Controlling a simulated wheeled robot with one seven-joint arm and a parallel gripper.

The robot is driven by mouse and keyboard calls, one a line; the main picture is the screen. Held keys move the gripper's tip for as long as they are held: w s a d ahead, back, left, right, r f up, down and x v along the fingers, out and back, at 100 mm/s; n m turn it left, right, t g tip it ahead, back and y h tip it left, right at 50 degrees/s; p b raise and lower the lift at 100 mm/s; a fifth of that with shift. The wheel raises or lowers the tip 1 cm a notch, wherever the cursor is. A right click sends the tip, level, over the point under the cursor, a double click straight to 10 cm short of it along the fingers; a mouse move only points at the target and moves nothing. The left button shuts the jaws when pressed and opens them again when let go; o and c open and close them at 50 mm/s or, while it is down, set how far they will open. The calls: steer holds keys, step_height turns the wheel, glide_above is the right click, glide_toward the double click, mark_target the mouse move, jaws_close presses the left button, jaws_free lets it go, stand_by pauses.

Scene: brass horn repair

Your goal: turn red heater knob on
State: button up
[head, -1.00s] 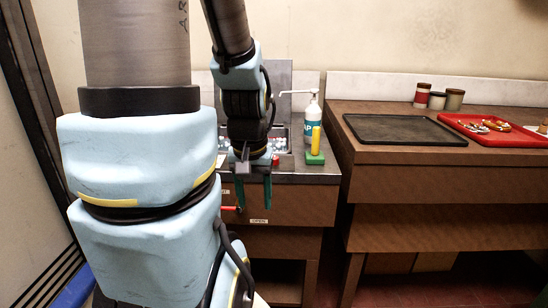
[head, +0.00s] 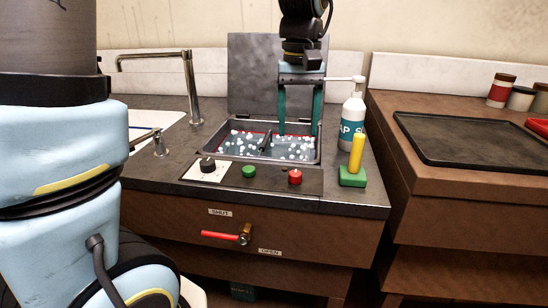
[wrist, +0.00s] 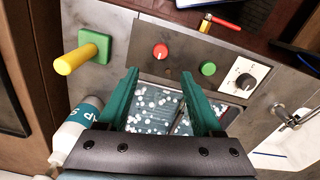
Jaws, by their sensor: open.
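The red knob (head: 295,177) sits on the front control strip of the counter, right of a green knob (head: 249,171). It also shows in the wrist view (wrist: 160,52), just beyond the fingertips. A white marker line shows on it there. My gripper (head: 299,131) is open and empty, with its teal fingers pointing down over the basin behind the red knob. The fingers (wrist: 160,76) are apart in the wrist view and do not touch the knob.
A basin (head: 222,152) of liquid with white bubbles has a raised lid. A black dial (head: 207,165) is at left. A soap bottle (head: 352,118) and green block with yellow handle (head: 352,177) stand at right. A red-handled valve (head: 222,236) is on the front, between SHUT and OPEN labels.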

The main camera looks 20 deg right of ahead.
mark_target(295, 172)
step_height(295, 172, down, 11)
steer(key=shift+r+p, duration=0.2)
steer(key=shift+p, duration=0.2)
jaws_close()
stand_by(0.5)
